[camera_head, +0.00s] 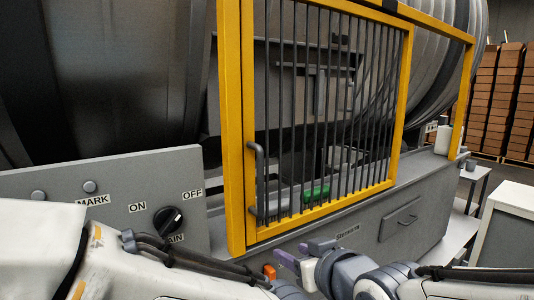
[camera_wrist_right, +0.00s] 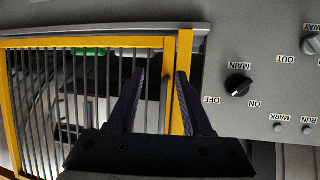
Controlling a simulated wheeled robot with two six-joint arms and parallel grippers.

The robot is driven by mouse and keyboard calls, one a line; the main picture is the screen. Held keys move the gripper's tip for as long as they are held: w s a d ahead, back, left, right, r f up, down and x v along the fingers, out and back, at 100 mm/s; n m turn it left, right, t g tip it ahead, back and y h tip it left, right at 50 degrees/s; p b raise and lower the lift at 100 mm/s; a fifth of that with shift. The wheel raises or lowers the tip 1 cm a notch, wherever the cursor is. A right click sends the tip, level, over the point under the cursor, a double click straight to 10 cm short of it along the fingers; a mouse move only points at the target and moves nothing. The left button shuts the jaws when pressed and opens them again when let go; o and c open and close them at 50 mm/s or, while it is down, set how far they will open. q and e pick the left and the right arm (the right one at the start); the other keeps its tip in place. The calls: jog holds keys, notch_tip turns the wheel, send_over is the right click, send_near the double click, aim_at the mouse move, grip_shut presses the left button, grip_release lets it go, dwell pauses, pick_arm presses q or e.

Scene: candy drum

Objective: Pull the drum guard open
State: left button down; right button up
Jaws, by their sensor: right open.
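The drum guard (camera_head: 247,130) is a yellow frame with dark vertical bars in front of the drum, and it looks closed. Its grey bar handle (camera_head: 259,178) stands upright at the guard's left side. My right gripper (camera_head: 296,252) is low in front of the guard, below and right of the handle, with its purple fingers pointing left. Contact cannot be told. My left gripper is not in view; only the left arm shows.
A grey control panel (camera_head: 110,190) with a black knob (camera_head: 168,220) is left of the guard. Behind the bars are green (camera_head: 316,193) and grey items. A grey base with a drawer (camera_head: 399,220) lies below. A white cabinet (camera_head: 508,220) and stacked boxes (camera_head: 500,90) are at right.

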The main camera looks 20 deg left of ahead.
aim_at(262, 169)
jog(key=w+a+r+t+y+p, duration=0.1)
jog(key=w+a+r+t+y, duration=0.15)
jog(key=r, duration=0.95)
jog(key=shift+t+y, duration=0.45)
jog(key=p+x, duration=0.1)
jog(key=x, duration=0.2)
jog(key=p+x, duration=0.1)
jog(key=x, duration=0.2)
jog(key=p+x, duration=0.2)
jog(key=x, duration=0.1)
jog(key=shift+a, duration=0.6)
jog(key=shift+w+a, duration=0.2)
jog(key=shift+c, duration=0.3)
grip_shut()
